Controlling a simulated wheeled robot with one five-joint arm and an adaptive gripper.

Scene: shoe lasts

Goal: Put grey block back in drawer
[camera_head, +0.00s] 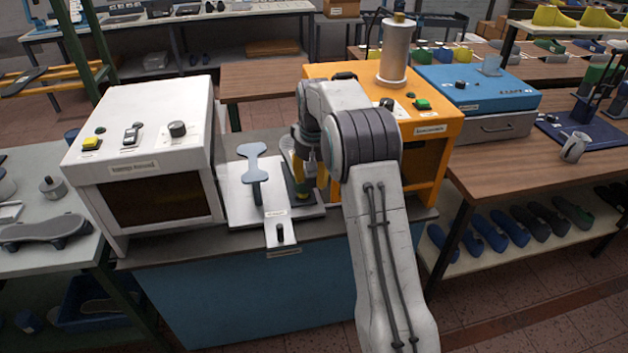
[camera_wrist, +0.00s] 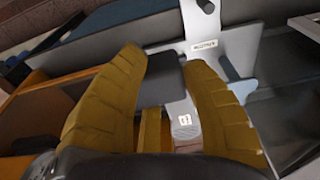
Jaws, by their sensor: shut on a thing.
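The dark grey block (camera_wrist: 165,80) sits between the two yellow fingers of my gripper (camera_wrist: 163,60) in the wrist view, and the fingers are shut on it.
The white machine (camera_head: 150,150) stands left of my gripper, and the orange machine (camera_head: 440,135) stands close on the right. A blue-grey T-shaped piece (camera_head: 253,168) rises from the plate. The blue box (camera_head: 480,88) sits on a wooden table (camera_head: 510,170) with a mug (camera_head: 574,147).

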